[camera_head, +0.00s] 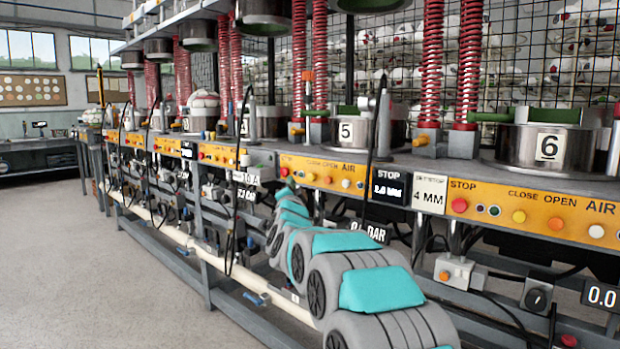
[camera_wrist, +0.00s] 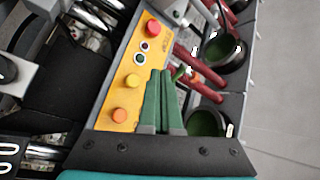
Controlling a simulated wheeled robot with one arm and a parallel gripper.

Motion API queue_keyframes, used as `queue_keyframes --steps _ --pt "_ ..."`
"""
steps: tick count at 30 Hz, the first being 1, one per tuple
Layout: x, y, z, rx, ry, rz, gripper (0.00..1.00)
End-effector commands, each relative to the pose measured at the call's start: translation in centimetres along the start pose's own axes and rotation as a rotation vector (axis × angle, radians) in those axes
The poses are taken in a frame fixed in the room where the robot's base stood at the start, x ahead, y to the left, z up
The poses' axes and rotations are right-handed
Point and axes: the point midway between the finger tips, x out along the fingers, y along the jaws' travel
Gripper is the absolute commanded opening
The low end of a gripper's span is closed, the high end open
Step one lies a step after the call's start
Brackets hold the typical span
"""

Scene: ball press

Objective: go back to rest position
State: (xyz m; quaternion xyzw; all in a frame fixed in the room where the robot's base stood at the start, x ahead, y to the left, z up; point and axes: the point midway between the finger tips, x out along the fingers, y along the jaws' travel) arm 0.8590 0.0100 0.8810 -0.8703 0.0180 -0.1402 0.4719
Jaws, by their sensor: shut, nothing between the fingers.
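My gripper's two green fingers (camera_wrist: 161,74) are together and hold nothing in the wrist view. They lie over the edge of a yellow button panel (camera_wrist: 128,90), but I cannot tell whether they touch it. The panel carries a red button (camera_wrist: 153,27), a yellow one (camera_wrist: 132,80) and an orange one (camera_wrist: 120,115). In the head view my grey and teal arm reaches away toward the bench by the press marked 5 (camera_head: 345,131). The fingers are too small to make out there.
A long bench of ball presses with red springs (camera_head: 469,60) runs along the right. The press marked 6 (camera_head: 550,147) is nearest. Yellow panels (camera_head: 540,208) line the bench front, with hanging black cables. Open grey floor (camera_head: 60,260) lies to the left.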

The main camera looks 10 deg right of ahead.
Motion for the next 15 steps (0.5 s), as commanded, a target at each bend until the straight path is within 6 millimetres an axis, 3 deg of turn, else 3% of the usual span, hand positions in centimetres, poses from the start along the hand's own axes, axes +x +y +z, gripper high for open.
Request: queue_keyframes --steps 15 --pt "-0.37 0.07 0.29 -0.011 -0.024 0.011 0.0"
